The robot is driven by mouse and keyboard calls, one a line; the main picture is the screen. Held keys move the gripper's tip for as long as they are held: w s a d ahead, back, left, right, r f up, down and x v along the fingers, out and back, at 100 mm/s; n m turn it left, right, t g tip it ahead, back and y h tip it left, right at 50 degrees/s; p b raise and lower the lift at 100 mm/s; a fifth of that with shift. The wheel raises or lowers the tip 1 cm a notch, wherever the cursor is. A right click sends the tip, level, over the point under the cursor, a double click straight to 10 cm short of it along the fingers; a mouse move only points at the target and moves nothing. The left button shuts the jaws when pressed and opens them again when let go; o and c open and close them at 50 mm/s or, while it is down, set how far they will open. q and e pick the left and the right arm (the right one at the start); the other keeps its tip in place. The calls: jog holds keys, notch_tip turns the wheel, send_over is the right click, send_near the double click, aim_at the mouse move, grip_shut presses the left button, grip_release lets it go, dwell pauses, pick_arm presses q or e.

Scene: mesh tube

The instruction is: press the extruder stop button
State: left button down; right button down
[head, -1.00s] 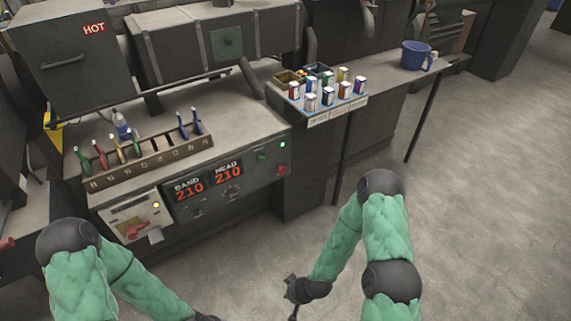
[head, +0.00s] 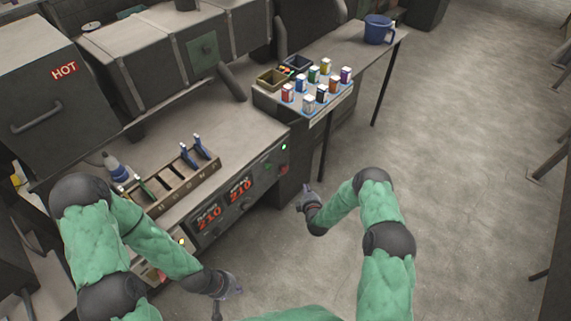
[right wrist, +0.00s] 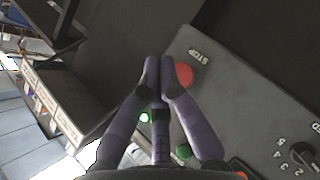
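The red stop button (head: 283,169) is at the right end of the front control panel (head: 255,193). In the right wrist view the red button (right wrist: 185,75) sits beside the word STOP. My right gripper (head: 307,190) is in front of the panel's right end, a little right of and below the button. In the right wrist view its fingertips (right wrist: 160,62) are together and empty, just left of the button in the picture; contact cannot be told. My left gripper (head: 232,288) hangs in front of the panel, low in the view; its finger opening is unclear.
A green light (head: 284,147) is above the red button, and a green button (head: 268,167) is left of it. Displays reading 210 (head: 238,188) are further left.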

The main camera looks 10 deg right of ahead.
aim_at(284, 169)
jog(key=shift+w+d+r, duration=0.2)
jog(key=shift+w, duration=0.1)
jog(key=w+a+b, duration=0.3)
jog(key=w+a, duration=0.2)
jog(key=w, duration=0.1)
jog(key=shift+w+a, duration=0.2)
jog(key=shift+w, duration=0.2)
dwell(0.4)
dwell(1.2)
